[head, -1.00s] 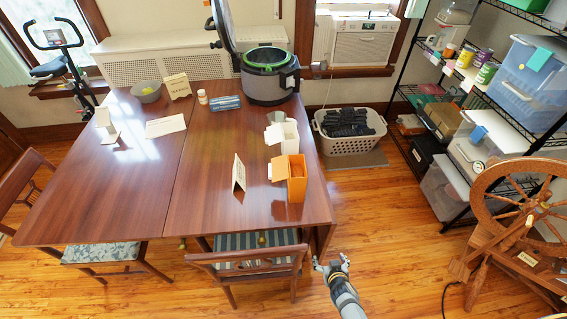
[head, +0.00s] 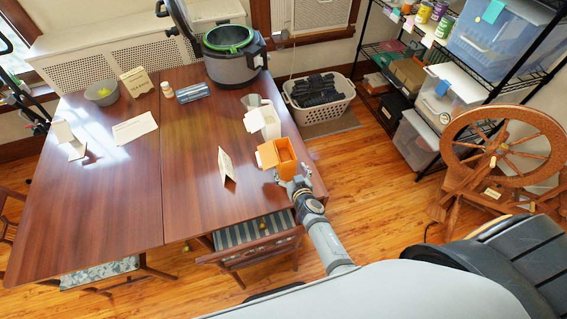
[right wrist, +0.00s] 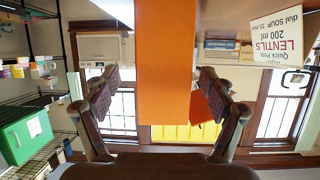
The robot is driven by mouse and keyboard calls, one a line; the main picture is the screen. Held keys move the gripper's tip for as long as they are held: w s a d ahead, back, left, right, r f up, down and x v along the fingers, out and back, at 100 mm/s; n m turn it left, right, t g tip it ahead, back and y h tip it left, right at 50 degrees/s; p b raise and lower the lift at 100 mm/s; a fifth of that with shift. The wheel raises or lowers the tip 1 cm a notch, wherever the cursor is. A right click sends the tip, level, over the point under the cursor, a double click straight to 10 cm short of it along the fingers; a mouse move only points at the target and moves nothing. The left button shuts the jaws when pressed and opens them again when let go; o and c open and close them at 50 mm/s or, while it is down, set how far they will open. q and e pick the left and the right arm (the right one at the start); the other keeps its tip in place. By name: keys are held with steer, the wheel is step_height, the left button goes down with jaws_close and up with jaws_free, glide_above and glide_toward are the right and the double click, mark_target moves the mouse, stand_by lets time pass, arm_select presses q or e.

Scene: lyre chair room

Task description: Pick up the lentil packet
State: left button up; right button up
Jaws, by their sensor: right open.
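An orange open-topped box (head: 286,153) with a raised flap stands near the right edge of the wooden table (head: 200,215). It may be the lentil packet; I can read no label on it. My right gripper (head: 293,184) is open at the near side of this box. In the right wrist view, which is upside down, the orange box (right wrist: 165,62) shows between the spread fingers of the right gripper (right wrist: 158,85); I cannot tell whether they touch it. A folded card (head: 227,165) stands left of the box; in the wrist view it reads LENTILS (right wrist: 274,40). My left gripper is out of view.
A white carton (head: 264,121) stands just behind the orange box. A cooker (head: 233,68) with its lid raised stands at the back. A chair (head: 250,253) is tucked at the near edge. A laundry basket (head: 318,103) and spinning wheel (head: 500,155) are to the right.

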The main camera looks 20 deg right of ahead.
mark_target(281, 152)
steer(key=shift+w+f, duration=0.2)
steer(key=shift+w, duration=0.5)
steer(key=w, duration=0.3)
steer(key=shift+w+a+f, duration=0.15)
steer(key=shift+a, duration=0.15)
steer(key=shift+b+x, duration=0.6)
steer(key=shift+x, duration=0.25)
steer(key=shift+d+f, duration=0.15)
steer(key=shift+f, duration=0.05)
steer(key=shift+c, duration=0.4)
steer(key=shift+r, duration=0.1)
steer(key=c, duration=0.5)
steer(key=shift+c, duration=1.1)
steer(key=c, duration=0.7)
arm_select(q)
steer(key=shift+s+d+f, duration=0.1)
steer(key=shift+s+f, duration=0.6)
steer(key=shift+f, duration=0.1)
arm_select(e)
steer(key=shift+c, duration=0.6)
